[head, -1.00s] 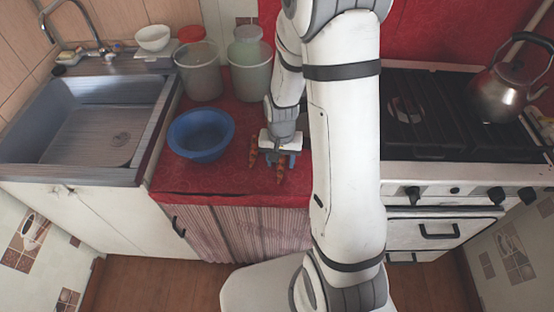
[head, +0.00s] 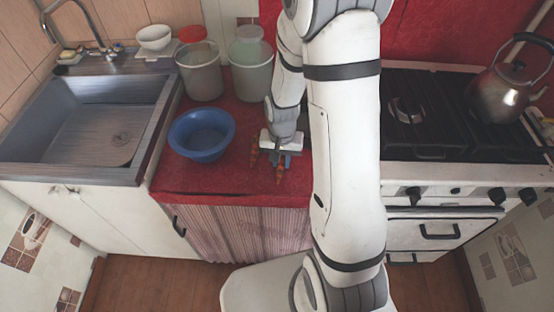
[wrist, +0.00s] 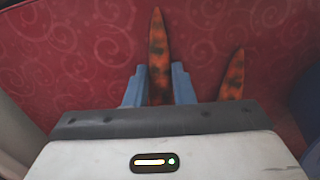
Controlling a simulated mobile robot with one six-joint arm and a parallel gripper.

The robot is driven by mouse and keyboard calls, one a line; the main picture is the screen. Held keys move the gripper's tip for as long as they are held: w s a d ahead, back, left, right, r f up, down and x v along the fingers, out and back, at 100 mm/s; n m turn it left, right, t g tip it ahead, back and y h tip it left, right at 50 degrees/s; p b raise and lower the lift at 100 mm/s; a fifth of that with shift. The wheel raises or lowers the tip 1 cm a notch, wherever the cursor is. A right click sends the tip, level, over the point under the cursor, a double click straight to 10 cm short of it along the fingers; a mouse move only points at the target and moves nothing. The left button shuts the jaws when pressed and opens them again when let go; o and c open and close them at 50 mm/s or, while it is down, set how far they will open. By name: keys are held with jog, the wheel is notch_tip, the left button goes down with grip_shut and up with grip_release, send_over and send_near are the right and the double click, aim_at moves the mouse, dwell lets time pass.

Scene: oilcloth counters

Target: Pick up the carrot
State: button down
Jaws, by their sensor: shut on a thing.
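Two orange, dark-blotched carrots are at the counter's red oilcloth. My gripper (head: 280,159) points down over the cloth, its blue fingers shut on the right-hand carrot (head: 280,172). In the wrist view this carrot (wrist: 158,60) stands out between the fingers (wrist: 158,88), its tip towards the top of the picture. I cannot tell whether it still touches the cloth. The other carrot (head: 254,158) lies close by on the left, outside the fingers; in the wrist view it is on the right (wrist: 233,75). My gripper body hides the rear parts of both.
A blue bowl (head: 202,135) stands left of the carrots on the red oilcloth (head: 225,182). Two buckets (head: 201,75) (head: 250,72) stand behind. The sink (head: 85,125) is at the left, the stove with a kettle (head: 505,85) at the right. The front cloth is clear.

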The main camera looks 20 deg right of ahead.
aim_at(281, 163)
notch_tip(281, 163, up, 10)
dwell(0.5)
dwell(0.7)
jog(key=shift+s, duration=0.15)
